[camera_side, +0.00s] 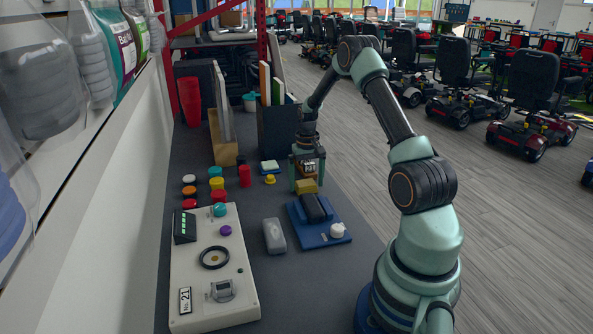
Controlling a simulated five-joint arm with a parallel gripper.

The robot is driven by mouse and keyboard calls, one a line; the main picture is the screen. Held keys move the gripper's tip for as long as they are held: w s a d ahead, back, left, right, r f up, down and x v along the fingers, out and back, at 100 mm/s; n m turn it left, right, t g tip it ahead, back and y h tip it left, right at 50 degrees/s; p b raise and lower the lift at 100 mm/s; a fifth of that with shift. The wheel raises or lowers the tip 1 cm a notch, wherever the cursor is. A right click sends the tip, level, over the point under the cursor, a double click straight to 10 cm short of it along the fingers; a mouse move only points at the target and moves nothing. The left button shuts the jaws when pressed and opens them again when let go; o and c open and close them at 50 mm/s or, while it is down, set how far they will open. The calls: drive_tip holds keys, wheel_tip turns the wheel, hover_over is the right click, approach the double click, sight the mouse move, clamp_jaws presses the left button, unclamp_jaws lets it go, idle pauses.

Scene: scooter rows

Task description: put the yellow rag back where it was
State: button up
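The yellow rag (306,187) is a small folded-looking block at the far end of the blue tray (327,238). My gripper (307,181) points down over it, with a finger on each side, and looks shut on it. I cannot tell whether the rag touches the tray or hangs just above the bench. The far side of the rag is hidden by the gripper and the view angle.
The tray holds a dark block (316,207) and a white knob (337,230). A grey device (274,236) lies left of it, beside a white control panel (190,270). Coloured caps, a yellow knob (270,180) and a dark file holder (277,131) stand behind. Bare grey bench (310,285) lies in front.

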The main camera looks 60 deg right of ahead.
sight(306, 183)
wheel_tip(306, 183, up, 11)
drive_tip(key=w+a+r+n, duration=0.2)
drive_tip(key=a+r, duration=0.5)
drive_tip(key=s+a+r+n+t, duration=0.2)
drive_tip(key=s+a, duration=0.1)
drive_tip(key=a, duration=0.5)
drive_tip(key=s+a+r+n+t, duration=0.1)
drive_tip(key=s+a+r+n, duration=0.1)
drive_tip(key=a, duration=0.7)
drive_tip(key=s+a+r+n+t, duration=0.2)
drive_tip(key=s+a+n, duration=0.1)
drive_tip(key=a, duration=0.6)
drive_tip(key=shift+s+t, duration=0.3)
drive_tip(key=shift+s, duration=0.4)
